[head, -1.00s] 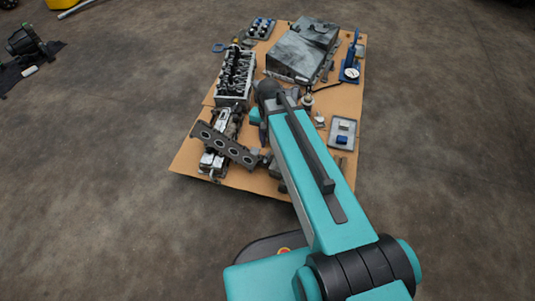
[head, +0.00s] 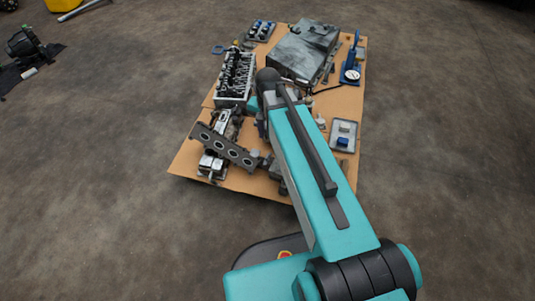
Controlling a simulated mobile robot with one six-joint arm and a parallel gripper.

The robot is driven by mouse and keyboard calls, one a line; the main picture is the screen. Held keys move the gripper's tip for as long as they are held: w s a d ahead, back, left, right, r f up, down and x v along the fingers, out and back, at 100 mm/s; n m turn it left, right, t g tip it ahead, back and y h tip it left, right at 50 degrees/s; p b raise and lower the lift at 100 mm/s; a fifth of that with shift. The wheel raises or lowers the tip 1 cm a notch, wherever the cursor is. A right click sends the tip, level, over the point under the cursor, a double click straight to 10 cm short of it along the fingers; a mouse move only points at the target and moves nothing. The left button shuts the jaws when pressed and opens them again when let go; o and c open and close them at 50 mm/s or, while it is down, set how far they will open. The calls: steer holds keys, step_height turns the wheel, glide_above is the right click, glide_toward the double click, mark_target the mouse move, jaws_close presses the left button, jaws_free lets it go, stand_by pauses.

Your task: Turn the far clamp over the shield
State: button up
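My arm reaches in from the bottom right over the cardboard sheet, and its elbow ends near the middle of the sheet. A teal piece of my arm shows just left of the elbow. My gripper is hidden behind the arm. A plate with several round holes (head: 228,147) lies slantwise across metal parts at the near left. A large grey box-like metal part (head: 303,50) lies at the far right. I cannot tell which part is the shield, and no clamp can be made out at this size.
The cardboard sheet (head: 185,160) lies on the bare floor. An engine head (head: 236,76) stands at its left. A tray with blue parts (head: 343,135) is at the right, and a blue pump with a gauge (head: 352,68) behind it. Another small tray (head: 261,31) is at the back.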

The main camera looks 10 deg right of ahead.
mark_target(267, 156)
step_height(267, 156, down, 13)
steer(key=b, duration=0.4)
steer(key=shift+r+b, duration=0.15)
steer(key=shift+b, duration=0.25)
jaws_close()
